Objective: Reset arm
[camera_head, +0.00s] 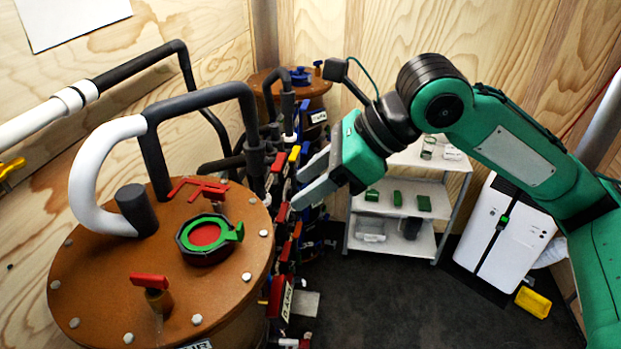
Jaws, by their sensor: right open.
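My right arm is green and comes in from the right edge. Its gripper (308,180) is open, with two grey fingers pointing left and slightly down. The fingers are close in the picture to a column of red, blue and yellow valve handles (283,215) beside the brown tank. I cannot tell whether they touch any handle, and nothing shows held between them. My left gripper is not in view.
A brown filter tank (110,290) with a green-ringed red cap (207,238) and pipes fills the left. A shelf (448,190) with green items stands behind my arm. A white appliance (500,235) and a yellow object (533,302) are at right. Dark floor (385,300) is clear.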

